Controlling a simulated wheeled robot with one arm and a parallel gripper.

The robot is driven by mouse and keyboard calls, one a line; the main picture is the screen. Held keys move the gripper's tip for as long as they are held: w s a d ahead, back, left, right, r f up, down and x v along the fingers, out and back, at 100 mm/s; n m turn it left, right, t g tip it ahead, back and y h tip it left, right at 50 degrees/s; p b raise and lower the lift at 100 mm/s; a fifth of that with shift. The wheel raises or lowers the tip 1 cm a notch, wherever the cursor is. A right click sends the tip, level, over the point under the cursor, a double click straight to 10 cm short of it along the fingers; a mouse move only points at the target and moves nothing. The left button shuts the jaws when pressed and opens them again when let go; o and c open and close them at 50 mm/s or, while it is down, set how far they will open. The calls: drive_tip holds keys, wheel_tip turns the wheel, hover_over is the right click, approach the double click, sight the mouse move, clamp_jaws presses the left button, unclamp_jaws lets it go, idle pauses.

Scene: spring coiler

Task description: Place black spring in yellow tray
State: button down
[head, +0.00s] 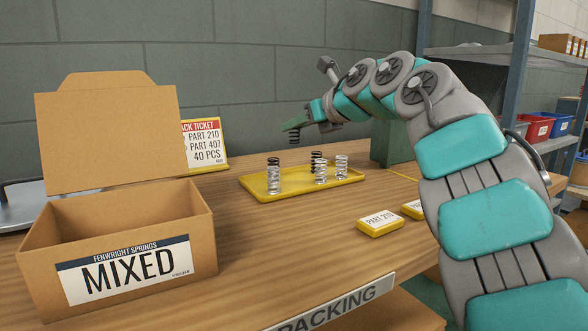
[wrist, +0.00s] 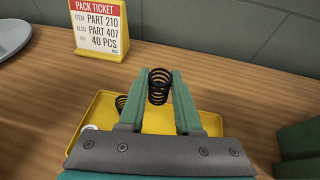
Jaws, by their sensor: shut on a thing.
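My gripper (head: 295,124) is shut on a black spring (head: 294,139), held in the air above the yellow tray. In the wrist view the held black spring (wrist: 160,86) sits upright between the two green fingertips of my gripper (wrist: 158,80). The yellow tray (head: 258,193) lies on the bench below; it also shows in the wrist view (wrist: 210,122). Silver springs (head: 321,173) stand upright in the tray, with a black spring (head: 316,157) behind one. A left spring stack (head: 273,178) is silver below and dark on top; I cannot tell if that is two springs.
An open carton labelled MIXED (head: 140,270) stands at the left. A pack ticket stand (head: 204,145) is behind the tray. A yellow Part 210 box (head: 380,222) lies near the bench front. A green block (head: 392,145) stands right of the tray. Bare bench lies before the tray.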

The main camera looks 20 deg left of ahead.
drive_tip(key=shift+d+f+b, duration=0.1)
drive_tip(key=shift+f+b, duration=1.05)
drive_tip(key=shift+f, duration=2.7)
drive_tip(key=shift+f, duration=0.15)
drive_tip(key=c, duration=0.6)
unclamp_jaws()
drive_tip(key=shift+r, duration=0.2)
drive_tip(key=b+v, duration=0.1)
drive_tip(key=v, duration=1.1)
drive_tip(key=shift+w, duration=0.1)
